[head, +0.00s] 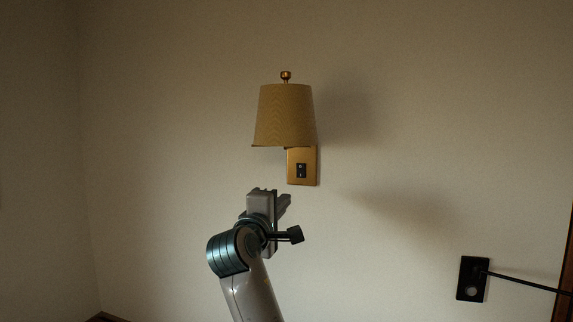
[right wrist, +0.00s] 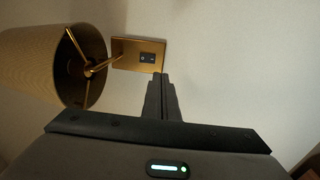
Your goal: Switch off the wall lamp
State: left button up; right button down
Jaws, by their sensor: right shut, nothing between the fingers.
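The wall lamp has a tan tapered shade (head: 284,115) and a brass wall plate (head: 309,168) with a small black switch (head: 301,171). In the right wrist view the shade (right wrist: 40,65) is at the left, and its inside shows no glow. The brass plate (right wrist: 125,55) and the black switch (right wrist: 148,58) are at the upper middle there. My right gripper (head: 284,199) is below the plate in the head view. In the right wrist view its fingers (right wrist: 161,78) are together and empty, with tips just below the switch and plate. I cannot tell whether they touch. My left gripper is not in view.
A black wall plate (head: 473,279) with a round knob and a dark cable or rod (head: 525,283) is at the lower right. A brown wooden edge (head: 567,270) stands at the far right. The wall around the lamp is bare, with a corner at the left.

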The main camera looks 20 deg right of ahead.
aim_at(301, 167)
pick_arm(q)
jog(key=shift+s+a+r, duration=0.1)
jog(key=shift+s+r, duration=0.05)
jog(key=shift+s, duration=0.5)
pick_arm(e)
jog(key=r, duration=0.3)
jog(key=shift+a+r, duration=0.4)
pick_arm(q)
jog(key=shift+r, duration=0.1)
pick_arm(e)
jog(key=shift+d, duration=0.1)
